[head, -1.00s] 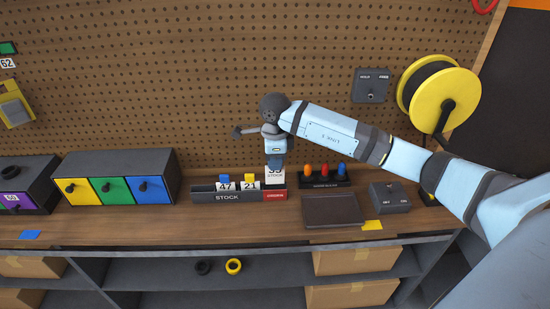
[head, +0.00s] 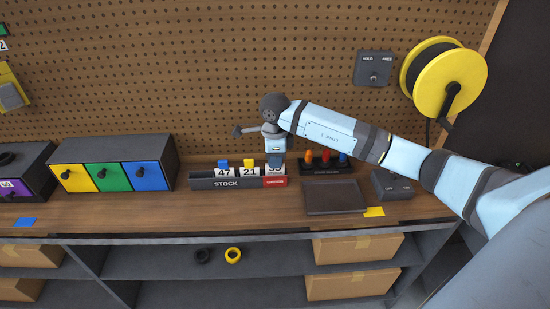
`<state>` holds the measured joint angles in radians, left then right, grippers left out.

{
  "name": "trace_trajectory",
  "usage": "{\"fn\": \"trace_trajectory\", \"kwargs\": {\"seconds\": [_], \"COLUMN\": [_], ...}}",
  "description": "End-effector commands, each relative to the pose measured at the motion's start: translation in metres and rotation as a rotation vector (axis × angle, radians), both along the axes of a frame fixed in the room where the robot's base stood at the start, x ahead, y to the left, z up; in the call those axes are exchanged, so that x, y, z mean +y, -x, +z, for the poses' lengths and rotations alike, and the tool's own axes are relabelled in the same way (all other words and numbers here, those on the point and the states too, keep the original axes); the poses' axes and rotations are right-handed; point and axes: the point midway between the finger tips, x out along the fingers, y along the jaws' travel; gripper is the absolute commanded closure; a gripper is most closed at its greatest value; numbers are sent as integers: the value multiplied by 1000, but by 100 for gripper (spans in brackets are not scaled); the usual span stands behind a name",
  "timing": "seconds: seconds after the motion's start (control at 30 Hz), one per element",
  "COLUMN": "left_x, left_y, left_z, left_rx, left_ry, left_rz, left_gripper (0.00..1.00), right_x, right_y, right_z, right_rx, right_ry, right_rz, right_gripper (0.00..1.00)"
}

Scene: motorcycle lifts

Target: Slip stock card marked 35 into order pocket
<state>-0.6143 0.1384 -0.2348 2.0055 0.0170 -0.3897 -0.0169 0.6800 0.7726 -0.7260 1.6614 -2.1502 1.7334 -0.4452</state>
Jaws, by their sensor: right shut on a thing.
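The stock card marked 35 (head: 275,169) is upright at the right end of the dark card rack (head: 225,183). Its lower part is hidden behind the rack's red front section (head: 275,182), whose small lettering I cannot read clearly; I take this as the order pocket. My right gripper (head: 275,160) points down from above and is shut on the card's top edge. Cards marked 47 (head: 223,172) and 21 (head: 249,172) with blue and yellow tabs stand in the part labelled STOCK. My left gripper is not in view.
A stand with orange, red and blue knobs (head: 325,170) is close right of the rack, partly behind my arm. A dark tray (head: 334,198) and a switch box (head: 392,186) lie further right. Coloured drawers (head: 115,165) stand left. The pegboard (head: 200,80) is behind.

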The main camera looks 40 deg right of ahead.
Motion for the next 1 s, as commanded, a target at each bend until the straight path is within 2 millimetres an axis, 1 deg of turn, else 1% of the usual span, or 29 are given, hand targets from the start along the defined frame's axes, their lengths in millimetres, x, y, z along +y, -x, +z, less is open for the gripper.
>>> {"fn": "trace_trajectory", "kwargs": {"seconds": [0.33, 0.37, 0.4, 0.47, 0.5, 0.8, 0.87, 0.97, 1.0], "left_x": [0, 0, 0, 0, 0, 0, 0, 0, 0], "left_y": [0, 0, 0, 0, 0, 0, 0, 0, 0], "left_z": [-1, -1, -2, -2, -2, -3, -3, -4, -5], "left_rx": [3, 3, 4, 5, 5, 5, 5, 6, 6], "left_ry": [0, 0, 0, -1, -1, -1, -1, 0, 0], "left_rz": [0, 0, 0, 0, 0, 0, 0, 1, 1], "left_gripper": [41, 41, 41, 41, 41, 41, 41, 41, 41], "right_x": [0, 0, 0, 0, 0, 0, 0, -1, -1], "right_y": [0, 0, 0, 0, 0, 0, -1, -1, -1], "right_z": [0, 0, 0, 0, 0, 2, 7, 21, 29], "right_rx": [0, 0, 0, 0, 0, -1, -2, -4, -5], "right_ry": [0, 0, 0, 0, 0, 1, 1, 0, 2], "right_rz": [0, 0, 0, 0, 0, 0, -1, -1, 0], "right_gripper": [100, 86, 77, 63, 58, 58, 58, 58, 58]}}
